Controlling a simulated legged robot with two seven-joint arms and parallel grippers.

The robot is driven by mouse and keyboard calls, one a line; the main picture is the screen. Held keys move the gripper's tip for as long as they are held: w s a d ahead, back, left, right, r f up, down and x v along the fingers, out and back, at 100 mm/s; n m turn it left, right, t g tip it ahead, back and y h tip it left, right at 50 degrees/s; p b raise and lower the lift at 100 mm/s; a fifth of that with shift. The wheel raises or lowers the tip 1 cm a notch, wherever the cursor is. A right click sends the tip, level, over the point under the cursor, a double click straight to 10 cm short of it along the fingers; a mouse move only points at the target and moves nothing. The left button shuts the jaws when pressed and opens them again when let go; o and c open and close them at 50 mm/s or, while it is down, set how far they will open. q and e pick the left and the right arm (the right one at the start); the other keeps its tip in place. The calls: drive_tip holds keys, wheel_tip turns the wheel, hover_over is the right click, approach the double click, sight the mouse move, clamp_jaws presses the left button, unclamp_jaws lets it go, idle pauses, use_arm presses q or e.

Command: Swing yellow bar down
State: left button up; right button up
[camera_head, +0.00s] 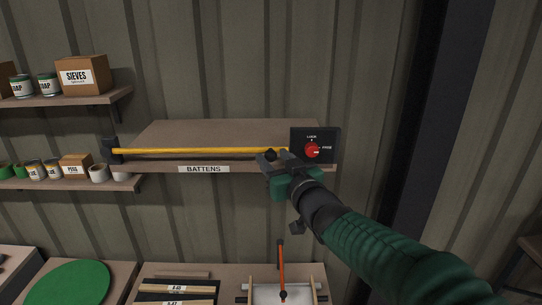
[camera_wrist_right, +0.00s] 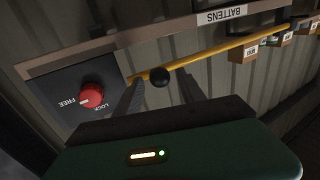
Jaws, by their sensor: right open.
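The yellow bar (camera_head: 190,151) lies level across the front of the BATTENS shelf, from a black bracket (camera_head: 112,150) at left to a black ball knob (camera_head: 270,154) near its right end. My right gripper (camera_head: 272,160) is at that knob. In the right wrist view its open fingers (camera_wrist_right: 157,88) point toward the bar (camera_wrist_right: 215,50), with the knob (camera_wrist_right: 159,77) between their tips in the picture; contact cannot be told. A red dial (camera_head: 312,150) on a dark panel has its white mark toward FREE, also in the wrist view (camera_wrist_right: 92,96). My left gripper is not in view.
The BATTENS shelf (camera_head: 225,132) behind the bar looks bare. Shelves at left hold cans and boxes, including a SIEVES box (camera_head: 83,75). Below stand a green disc (camera_head: 68,285), dark slats (camera_head: 178,289) and an orange-handled item (camera_head: 282,265). A dark post (camera_head: 420,120) rises at right.

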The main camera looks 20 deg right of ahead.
clamp_jaws()
drive_tip(key=shift+f, duration=0.1)
idle(1.2)
